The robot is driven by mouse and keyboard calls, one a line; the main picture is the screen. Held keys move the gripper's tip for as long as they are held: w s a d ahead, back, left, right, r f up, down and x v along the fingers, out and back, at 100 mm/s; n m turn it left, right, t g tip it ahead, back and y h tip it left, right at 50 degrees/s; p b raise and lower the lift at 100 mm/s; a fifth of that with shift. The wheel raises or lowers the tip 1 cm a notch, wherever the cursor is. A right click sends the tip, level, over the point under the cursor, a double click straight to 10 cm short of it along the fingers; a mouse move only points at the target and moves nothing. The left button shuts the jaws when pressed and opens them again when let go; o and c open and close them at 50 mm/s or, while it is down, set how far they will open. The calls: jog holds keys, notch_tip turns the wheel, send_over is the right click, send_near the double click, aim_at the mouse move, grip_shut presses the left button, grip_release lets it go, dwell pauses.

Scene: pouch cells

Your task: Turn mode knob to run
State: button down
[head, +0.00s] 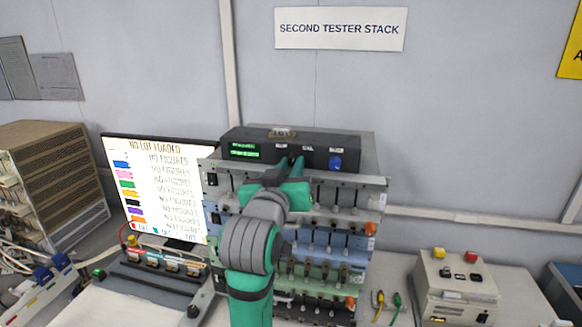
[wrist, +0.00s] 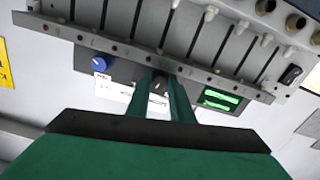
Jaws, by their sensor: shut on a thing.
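A black tester unit (head: 360,150) sits on top of the stack, with a lit green display (head: 243,151) on its left and a blue knob (head: 336,162) on its right. My gripper (head: 296,166) is at the front of this unit, between the display and the blue knob. In the wrist view, my gripper (wrist: 160,82) is shut on a small dark knob (wrist: 158,84), the mode knob, with a finger on each side. The fingers hide most of it, and its pointer setting cannot be read. The small labels above the knobs are not legible.
Below the unit, a grey rack panel (head: 350,184) with several levers juts forward, close under my gripper. A monitor (head: 160,190) stands at the left. A beige control box (head: 455,288) with buttons stands at the right. The wall behind is flat.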

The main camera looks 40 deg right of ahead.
jog(key=shift+s+r+n, duration=0.1)
jog(key=shift+r+n, duration=0.05)
jog(key=shift+n, duration=1.05)
jog(key=c, duration=1.6)
grip_release()
jog(key=shift+a, duration=0.1)
jog(key=shift+o, duration=0.2)
